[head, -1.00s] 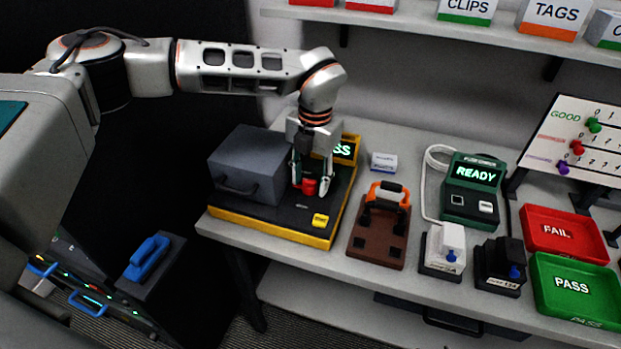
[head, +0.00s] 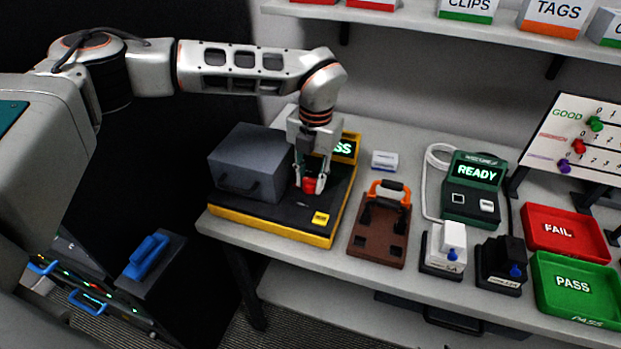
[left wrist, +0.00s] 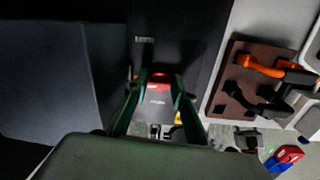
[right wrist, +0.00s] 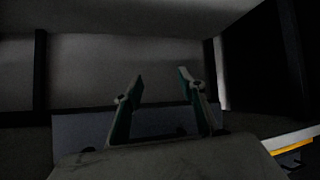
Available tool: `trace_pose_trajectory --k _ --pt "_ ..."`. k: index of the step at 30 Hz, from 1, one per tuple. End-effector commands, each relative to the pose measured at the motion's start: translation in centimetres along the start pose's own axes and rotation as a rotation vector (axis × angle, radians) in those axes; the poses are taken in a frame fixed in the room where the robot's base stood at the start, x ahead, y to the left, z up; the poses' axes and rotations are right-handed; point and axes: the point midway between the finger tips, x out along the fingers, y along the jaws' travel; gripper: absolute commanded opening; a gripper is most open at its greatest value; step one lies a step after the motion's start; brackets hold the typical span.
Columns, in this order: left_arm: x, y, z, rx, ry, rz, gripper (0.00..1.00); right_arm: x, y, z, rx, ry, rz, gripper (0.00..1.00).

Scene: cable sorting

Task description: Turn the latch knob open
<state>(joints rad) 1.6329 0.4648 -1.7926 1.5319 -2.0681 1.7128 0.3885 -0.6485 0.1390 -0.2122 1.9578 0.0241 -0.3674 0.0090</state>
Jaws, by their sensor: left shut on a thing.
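The red latch knob (head: 310,185) stands on the black top of the yellow-edged test station (head: 270,236), right of its grey box (head: 250,160). My left gripper (head: 311,187) points down and is shut on the knob, its fingers on either side. In the left wrist view the red knob (left wrist: 160,78) shows between the green fingers (left wrist: 158,100), partly hidden by them. The knob's marking is too small to read. My right gripper (right wrist: 157,88) shows only in the right wrist view, its fingers apart with nothing between them.
A brown board with an orange-handled clamp (head: 380,232) stands just right of the station. Further right are a green READY device (head: 472,190), white and black connector blocks, and red FAIL (head: 566,233) and green PASS (head: 575,290) trays. A shelf (head: 420,25) runs above the table.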

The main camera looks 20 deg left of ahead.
Motion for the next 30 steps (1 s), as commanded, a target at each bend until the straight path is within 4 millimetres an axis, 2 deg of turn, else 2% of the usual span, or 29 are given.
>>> trace_pose_trajectory --k 8,30 --pt "0.0 -0.1 0.1 -0.207 0.012 -0.001 0.03 0.4 -0.1 0.7 0.0 0.0 0.0 0.4" --pt "-0.1 0.1 0.2 -0.911 0.052 -0.004 0.04 0.9 -0.3 1.6 0.001 -0.001 -0.001 0.4"
